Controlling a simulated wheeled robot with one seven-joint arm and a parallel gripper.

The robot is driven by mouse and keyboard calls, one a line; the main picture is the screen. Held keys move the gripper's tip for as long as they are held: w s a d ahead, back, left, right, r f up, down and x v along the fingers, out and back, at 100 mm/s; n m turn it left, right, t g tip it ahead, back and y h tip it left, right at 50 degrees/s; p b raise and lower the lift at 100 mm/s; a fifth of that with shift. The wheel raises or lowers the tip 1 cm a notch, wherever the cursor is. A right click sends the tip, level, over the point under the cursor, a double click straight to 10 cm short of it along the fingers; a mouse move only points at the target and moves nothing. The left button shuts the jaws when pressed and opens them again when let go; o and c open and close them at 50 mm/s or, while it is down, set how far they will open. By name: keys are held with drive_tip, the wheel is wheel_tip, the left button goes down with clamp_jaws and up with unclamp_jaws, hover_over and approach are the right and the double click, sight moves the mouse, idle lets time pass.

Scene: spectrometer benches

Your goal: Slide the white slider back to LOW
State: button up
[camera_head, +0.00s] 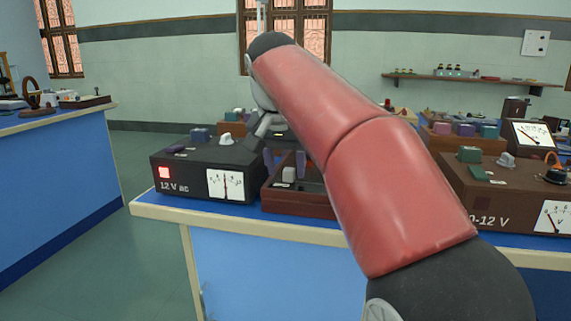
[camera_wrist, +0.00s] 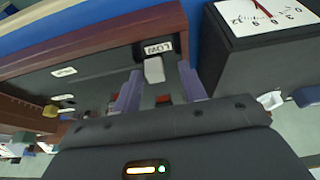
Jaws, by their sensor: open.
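The white slider (camera_head: 289,174) stands up from the dark top of a wooden-framed box (camera_head: 297,203). In the wrist view the white slider (camera_wrist: 154,70) is close beside the LOW label (camera_wrist: 158,47), which reads upside down. My gripper (camera_head: 285,163) is open above the box, its two purple fingers pointing down. In the wrist view my gripper (camera_wrist: 158,84) has one finger on each side of the slider, with gaps showing; I cannot tell whether either touches it. The gripper body hides the rest of the slider's track.
A black 12 V AC unit (camera_head: 188,178) with a meter stands close left of the box. A brown 0-12 V unit (camera_head: 490,190) is to the right. My red arm crosses the bench and hides part of the middle.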

drive_tip(key=d+p+v, duration=0.1)
drive_tip(key=p+v, duration=0.1)
drive_tip(key=v, duration=0.5)
drive_tip(key=shift+a+r, duration=0.35)
drive_tip(key=shift+a, duration=0.2)
drive_tip(key=shift+s, duration=0.15)
drive_tip(key=s+d+f+n, duration=0.1)
drive_tip(key=s+d+f, duration=0.2)
drive_tip(key=s+f, duration=0.4)
drive_tip(key=s+d+f+n+y, duration=0.1)
drive_tip(key=s+d+f, duration=0.3)
drive_tip(key=s+f, duration=0.3)
drive_tip(key=s+d+f+n+t, duration=0.1)
drive_tip(key=s+d+f, duration=0.3)
drive_tip(key=s+f, duration=0.4)
wheel_tip(320, 180, down, 5)
drive_tip(key=shift+d+r+n, duration=0.1)
drive_tip(key=shift+d+n, duration=0.05)
drive_tip(key=shift+n, duration=0.15)
drive_tip(key=shift+s, duration=0.1)
drive_tip(key=shift+c, duration=0.3)
